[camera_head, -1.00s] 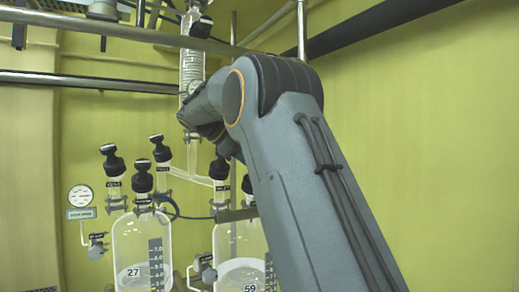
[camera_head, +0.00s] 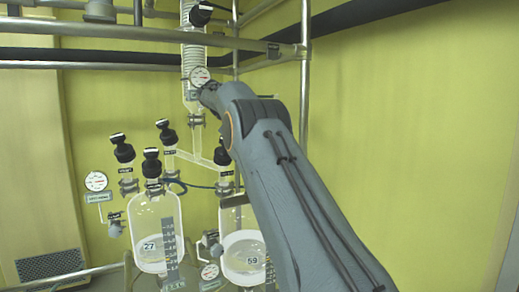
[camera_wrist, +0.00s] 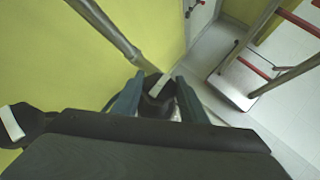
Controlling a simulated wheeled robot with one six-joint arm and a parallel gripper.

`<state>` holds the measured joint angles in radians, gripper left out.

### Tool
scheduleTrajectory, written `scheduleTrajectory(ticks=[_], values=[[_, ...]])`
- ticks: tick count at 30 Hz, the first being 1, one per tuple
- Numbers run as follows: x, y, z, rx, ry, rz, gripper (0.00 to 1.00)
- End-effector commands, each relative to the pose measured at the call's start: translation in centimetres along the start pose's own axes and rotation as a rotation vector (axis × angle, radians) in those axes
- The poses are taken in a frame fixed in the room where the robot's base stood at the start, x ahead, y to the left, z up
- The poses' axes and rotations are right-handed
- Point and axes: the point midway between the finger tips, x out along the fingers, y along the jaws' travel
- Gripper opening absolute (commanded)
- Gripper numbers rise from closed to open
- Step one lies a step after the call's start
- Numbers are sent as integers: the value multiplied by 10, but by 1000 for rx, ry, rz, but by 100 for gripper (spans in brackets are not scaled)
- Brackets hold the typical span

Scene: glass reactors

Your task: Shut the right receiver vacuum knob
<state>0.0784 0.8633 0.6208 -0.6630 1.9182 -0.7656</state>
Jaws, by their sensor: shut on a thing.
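My gripper (camera_wrist: 158,98) shows in the wrist view, its two fingers closed around a black knob (camera_wrist: 157,86) with a pale stripe on top. No label on this knob can be read. In the head view my gripper and the held knob are hidden behind my arm. Another black knob with a white stripe (camera_wrist: 14,125) is at the wrist view's left edge.
The left receiver (camera_head: 150,225), marked 27, stands beside it, with several black knobs above. Metal rails (camera_head: 150,37) cross the top. A metal pole (camera_wrist: 108,28) runs close to my gripper. The right side is open before the green wall.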

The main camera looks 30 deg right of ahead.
Motion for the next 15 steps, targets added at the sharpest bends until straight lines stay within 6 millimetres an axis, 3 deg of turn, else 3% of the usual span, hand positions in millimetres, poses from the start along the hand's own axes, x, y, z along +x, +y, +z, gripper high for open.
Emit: scheduleTrajectory(ticks=[15], values=[[0, 0, 0, 31, 3, -52, 16]])
